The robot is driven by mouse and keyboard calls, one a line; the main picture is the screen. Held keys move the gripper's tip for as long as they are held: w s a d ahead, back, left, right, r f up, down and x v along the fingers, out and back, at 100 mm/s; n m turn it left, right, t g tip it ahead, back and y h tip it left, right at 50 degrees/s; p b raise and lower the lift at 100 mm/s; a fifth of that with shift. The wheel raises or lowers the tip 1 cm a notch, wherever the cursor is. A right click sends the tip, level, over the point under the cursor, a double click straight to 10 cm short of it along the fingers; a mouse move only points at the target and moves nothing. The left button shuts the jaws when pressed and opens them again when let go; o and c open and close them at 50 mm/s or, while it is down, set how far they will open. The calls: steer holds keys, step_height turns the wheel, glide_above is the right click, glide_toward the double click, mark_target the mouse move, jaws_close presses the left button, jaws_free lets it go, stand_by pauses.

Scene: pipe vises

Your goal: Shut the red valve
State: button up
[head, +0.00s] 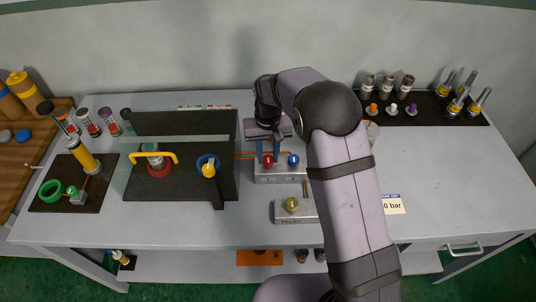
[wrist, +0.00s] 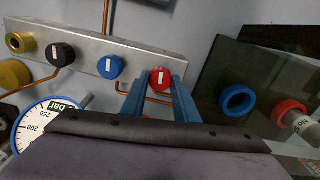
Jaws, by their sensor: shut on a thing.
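The red valve (head: 268,162) is a round knob on a silver manifold block (head: 275,178), left of the blue valve (head: 294,160). My gripper (head: 268,153) reaches down to the red valve from above, its two blue fingers on either side of the knob. In the wrist view the red valve (wrist: 160,76) sits between the fingertips (wrist: 161,84), with a white mark across its face. My gripper is shut on it. The blue valve (wrist: 111,67) and a black valve (wrist: 61,54) sit farther along the same block. My arm hides the block's right end in the head view.
Copper pipes (wrist: 39,82) run from the block. A pressure gauge (wrist: 45,119) is close by in the wrist view. A dark board (head: 185,188) with a yellow handle (head: 153,156) and a blue ring stands left. A smaller box with a brass knob (head: 291,204) is in front.

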mark_target(268, 158)
steer(key=shift+r+m, duration=0.1)
steer(key=shift+m, duration=0.5)
steer(key=shift+w, duration=0.1)
steer(key=o, duration=1.1)
steer(key=shift+c, duration=0.2)
steer(key=shift+r+b, duration=1.2)
steer(key=shift+r, duration=2.45)
